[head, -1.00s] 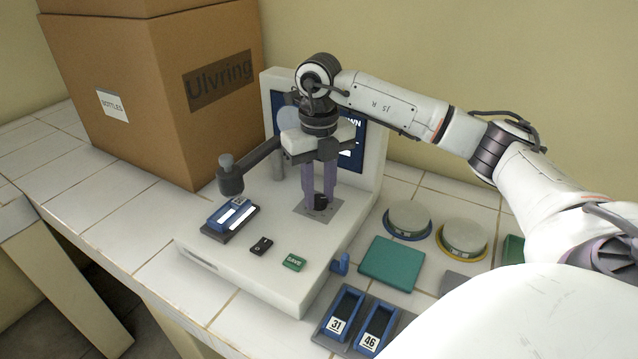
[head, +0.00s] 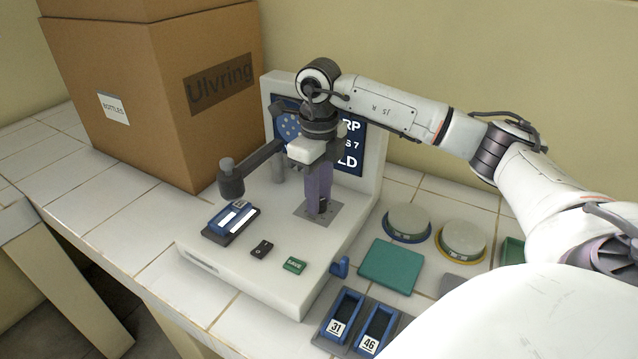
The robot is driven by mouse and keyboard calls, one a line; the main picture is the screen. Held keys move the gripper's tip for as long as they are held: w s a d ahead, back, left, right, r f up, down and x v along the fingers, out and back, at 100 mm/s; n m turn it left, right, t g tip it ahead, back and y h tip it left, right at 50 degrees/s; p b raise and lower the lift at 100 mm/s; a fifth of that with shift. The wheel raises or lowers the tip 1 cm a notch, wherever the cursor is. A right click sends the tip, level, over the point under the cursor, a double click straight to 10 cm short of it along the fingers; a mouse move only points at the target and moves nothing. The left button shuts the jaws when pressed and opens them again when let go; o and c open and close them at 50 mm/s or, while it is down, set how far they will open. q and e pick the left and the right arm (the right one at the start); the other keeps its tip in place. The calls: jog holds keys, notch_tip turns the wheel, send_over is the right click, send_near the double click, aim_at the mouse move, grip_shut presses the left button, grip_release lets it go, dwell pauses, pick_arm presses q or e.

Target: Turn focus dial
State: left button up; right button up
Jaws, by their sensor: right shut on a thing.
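The focus dial (head: 323,206) is a small dark knob on a grey square plate (head: 309,211) on the white device's base (head: 270,285). My right gripper (head: 319,208) points straight down over it and is shut on the dial; its fingers hide most of the knob. Behind it, the device's upright screen (head: 350,150) shows a blue dotted disc and partly covered text with "RP", "S 7" and "LD". My left gripper is not in view.
A dark arm with a cylinder (head: 231,180) overhangs a blue slide holder (head: 231,217). A black switch (head: 262,249) and green SAVE button (head: 294,266) sit in front. Blue holders 31 (head: 344,312) and 46 (head: 376,327), a teal pad (head: 391,266) and lidded dishes (head: 408,219) lie right. A cardboard box (head: 150,90) stands left.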

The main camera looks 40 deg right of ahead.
jog(key=o, duration=1)
jog(key=shift+o, duration=0.2)
notch_tip(320, 180, up, 10)
jog(key=shift+r, duration=0.2)
